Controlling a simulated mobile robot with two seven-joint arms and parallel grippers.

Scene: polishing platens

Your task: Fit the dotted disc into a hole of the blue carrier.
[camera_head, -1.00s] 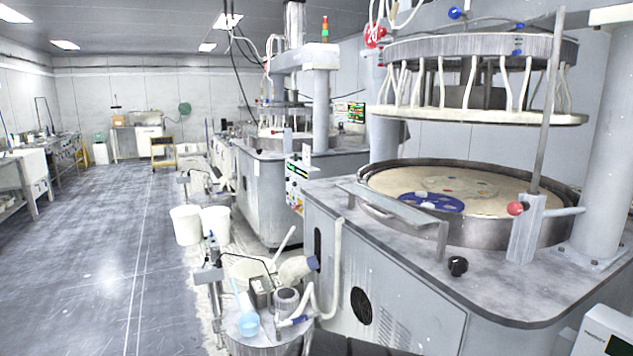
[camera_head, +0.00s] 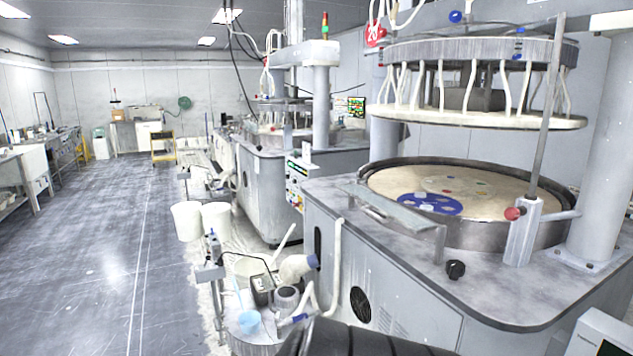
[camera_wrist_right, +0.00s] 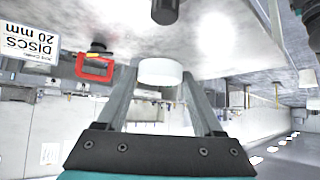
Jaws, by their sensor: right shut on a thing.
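The blue carrier (camera_head: 446,206) lies flat on the pale round platen (camera_head: 500,213) of the near machine, towards its front left. Light openings or pieces show in it, too small to tell apart. In the right wrist view my right gripper (camera_wrist_right: 160,78) is shut on a white round disc (camera_wrist_right: 160,71), held between the fingertips. No dots can be made out on it from this side. My right gripper does not show in the head view. My left gripper is in neither view.
A grey metal rim (camera_head: 470,234) surrounds the platen, under a raised upper plate (camera_head: 480,118). The wrist view shows a "DISCS 20 mm" sign (camera_wrist_right: 30,38) and a red frame (camera_wrist_right: 95,67).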

